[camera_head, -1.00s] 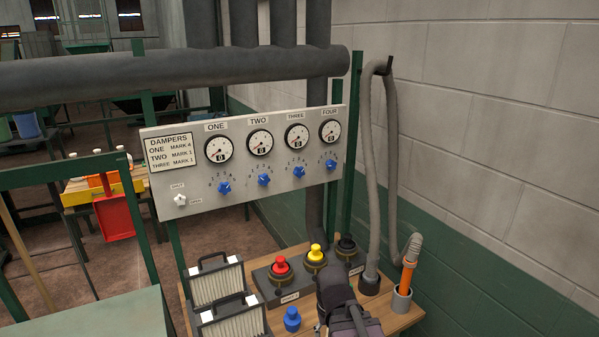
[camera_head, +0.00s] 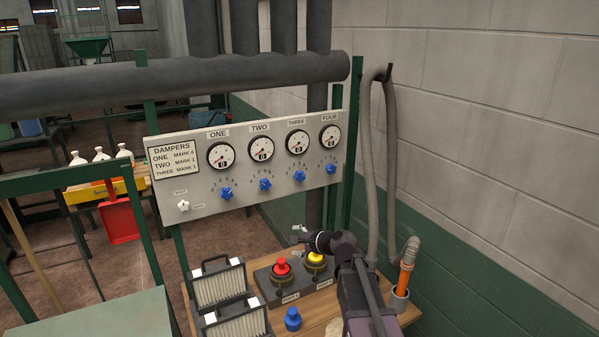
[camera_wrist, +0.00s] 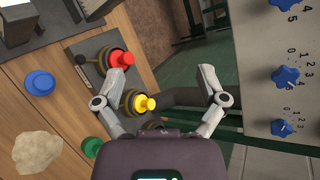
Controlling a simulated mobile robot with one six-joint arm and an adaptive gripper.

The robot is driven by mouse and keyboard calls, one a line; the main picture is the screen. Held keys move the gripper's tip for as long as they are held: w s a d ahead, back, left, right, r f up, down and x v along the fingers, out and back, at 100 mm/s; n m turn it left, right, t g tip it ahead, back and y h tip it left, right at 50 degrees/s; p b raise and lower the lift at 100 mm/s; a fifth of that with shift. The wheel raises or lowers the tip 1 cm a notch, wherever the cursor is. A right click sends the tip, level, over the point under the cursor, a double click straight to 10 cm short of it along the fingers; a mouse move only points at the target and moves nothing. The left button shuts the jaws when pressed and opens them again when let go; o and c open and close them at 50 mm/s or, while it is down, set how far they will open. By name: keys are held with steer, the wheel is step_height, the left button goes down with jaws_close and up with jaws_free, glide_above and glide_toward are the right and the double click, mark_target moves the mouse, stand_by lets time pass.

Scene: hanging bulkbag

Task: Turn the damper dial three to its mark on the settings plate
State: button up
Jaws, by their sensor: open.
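The damper dial three (camera_head: 299,176) is a blue star-shaped knob under the gauge labelled THREE (camera_head: 297,142) on the grey panel. The settings plate (camera_head: 172,162) at the panel's left lists ONE mark 4, TWO mark 1, THREE mark 1. My gripper (camera_head: 299,233) is below the panel, in front of the yellow knob and apart from the dials. In the wrist view my gripper (camera_wrist: 168,82) is open and empty, its two fingers wide apart. Blue dials show at that view's right; the middle one (camera_wrist: 285,77) has digits beside it. Which dial is three there I cannot tell.
A red knob (camera_head: 281,267) and a yellow knob (camera_head: 315,258) stand on the bench below the panel. Two filter boxes (camera_head: 219,283) and a blue knob (camera_head: 292,318) sit nearby. A grey hose (camera_head: 391,170) hangs at the right. Space before the panel is clear.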

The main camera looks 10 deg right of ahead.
steer(key=w+d+r+m+t+p, duration=0.1)
steer(key=w+d+r+m+t, duration=0.2)
steer(key=w+r+m, duration=0.25)
steer(key=m+t+h+p, duration=0.1)
steer(key=m+t+h, duration=0.25)
steer(key=m, duration=0.55)
glide_toward(301, 177)
steer(key=v, duration=0.3)
steer(key=shift+w+d+f+t+y, duration=0.1)
steer(key=shift+f+t+y, duration=0.25)
steer(key=shift+w, duration=0.1)
steer(key=x, duration=1.3)
steer(key=shift+w, duration=0.35)
steer(key=c, duration=1.2)
